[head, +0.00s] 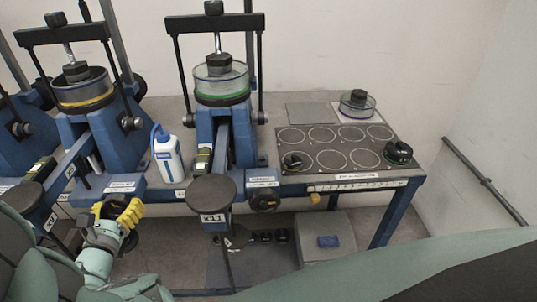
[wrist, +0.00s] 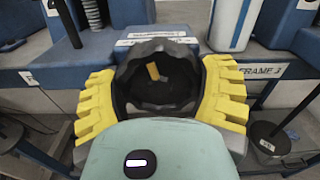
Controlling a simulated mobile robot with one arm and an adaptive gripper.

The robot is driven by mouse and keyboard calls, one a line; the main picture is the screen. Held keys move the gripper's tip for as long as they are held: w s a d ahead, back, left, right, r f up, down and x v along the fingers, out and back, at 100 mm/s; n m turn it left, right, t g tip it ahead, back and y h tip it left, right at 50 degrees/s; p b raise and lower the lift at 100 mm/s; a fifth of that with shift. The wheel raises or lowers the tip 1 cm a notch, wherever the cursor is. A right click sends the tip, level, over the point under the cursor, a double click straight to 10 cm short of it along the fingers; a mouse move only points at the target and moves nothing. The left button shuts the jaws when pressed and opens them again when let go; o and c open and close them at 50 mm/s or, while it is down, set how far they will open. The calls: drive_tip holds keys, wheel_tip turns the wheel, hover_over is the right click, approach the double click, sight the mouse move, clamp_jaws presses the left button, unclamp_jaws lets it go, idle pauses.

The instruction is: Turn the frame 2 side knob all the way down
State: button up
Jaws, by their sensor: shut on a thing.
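The side knob (wrist: 170,92) is a round, black, ridged knob with a small orange mark on its face, on the front of a blue lever frame. In the wrist view my gripper (wrist: 160,98) has its yellow ridged fingers on the left and right sides of the knob, shut on it. The orange mark sits a little above the knob's middle. In the head view my gripper (head: 117,212) is at the lower left, in front of the middle blue frame (head: 98,148); its fingers and wrist mostly hide the knob. A label sits above the knob; its text is unreadable.
A white bottle with a blue cap (head: 166,157) stands right of this frame. Another blue frame (head: 215,135) has its own front knob (head: 264,199). A round black lever pad (head: 211,194) juts forward. A dark panel with rings (head: 340,152) lies on the bench at right.

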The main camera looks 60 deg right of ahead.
drive_tip(key=o, duration=0.9)
drive_tip(key=shift+n, duration=0.3)
drive_tip(key=shift+c, duration=0.2)
drive_tip(key=o, duration=0.4)
drive_tip(key=shift+p+v, duration=0.65)
drive_tip(key=shift+v, duration=2.4)
